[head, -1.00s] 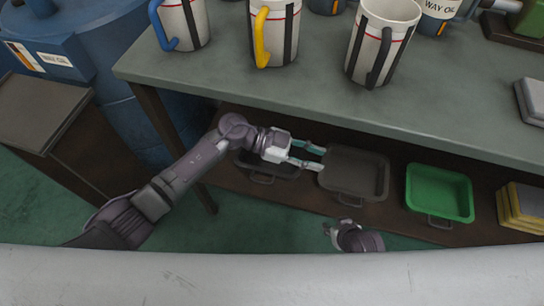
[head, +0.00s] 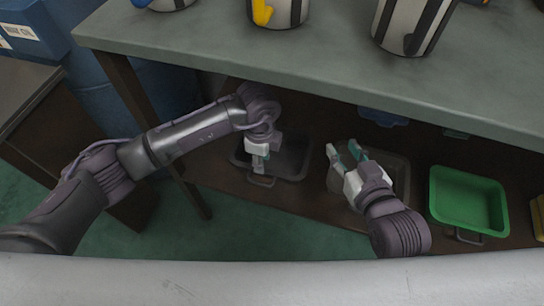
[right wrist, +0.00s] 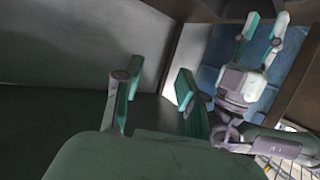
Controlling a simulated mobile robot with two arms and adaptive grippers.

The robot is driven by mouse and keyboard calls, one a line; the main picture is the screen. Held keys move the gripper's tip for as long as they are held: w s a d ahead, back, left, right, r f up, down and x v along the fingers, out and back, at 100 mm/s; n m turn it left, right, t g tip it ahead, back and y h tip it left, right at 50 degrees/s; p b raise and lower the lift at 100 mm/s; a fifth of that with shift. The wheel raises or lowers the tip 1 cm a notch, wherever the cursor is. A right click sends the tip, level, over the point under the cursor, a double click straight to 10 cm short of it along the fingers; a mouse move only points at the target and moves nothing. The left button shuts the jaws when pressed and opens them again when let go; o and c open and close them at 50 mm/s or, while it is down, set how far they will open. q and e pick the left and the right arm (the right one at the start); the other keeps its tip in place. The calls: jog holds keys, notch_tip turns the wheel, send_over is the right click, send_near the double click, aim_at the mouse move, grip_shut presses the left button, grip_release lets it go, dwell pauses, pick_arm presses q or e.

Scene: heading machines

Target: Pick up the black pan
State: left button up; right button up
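The black pan (head: 293,160) lies on the low shelf under the bench in the head view, its handle toward me. My left gripper (head: 258,162) points down at its left front part, near the handle; contact cannot be told. In the right wrist view the left gripper (right wrist: 264,28) has its fingers apart. My right gripper (head: 344,151) is open and empty over a grey-brown pan (head: 401,172), which it partly hides. Its spread fingers also show in the right wrist view (right wrist: 158,92).
A green pan (head: 468,203) stands on the shelf to the right. A bench leg (head: 150,120) stands left, behind my left arm. Blue drums (head: 105,115) are further left.

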aim_at(270, 159)
pick_arm(q)
jog(key=shift+d+f, duration=0.1)
jog(key=shift+f, duration=0.6)
jog(key=f, duration=0.1)
jog(key=f+b, duration=0.1)
jog(key=f, duration=0.1)
jog(key=f+b, duration=0.1)
jog(key=shift+w+d+f, duration=0.25)
jog(key=shift+w+f, duration=0.05)
grip_shut()
pick_arm(e)
notch_tip(270, 159, up, 10)
jog(key=w+a+t+y, duration=0.1)
jog(key=t+y, duration=0.1)
jog(key=t, duration=0.4)
jog(key=shift+a+t, duration=0.3)
jog(key=shift+a, duration=0.1)
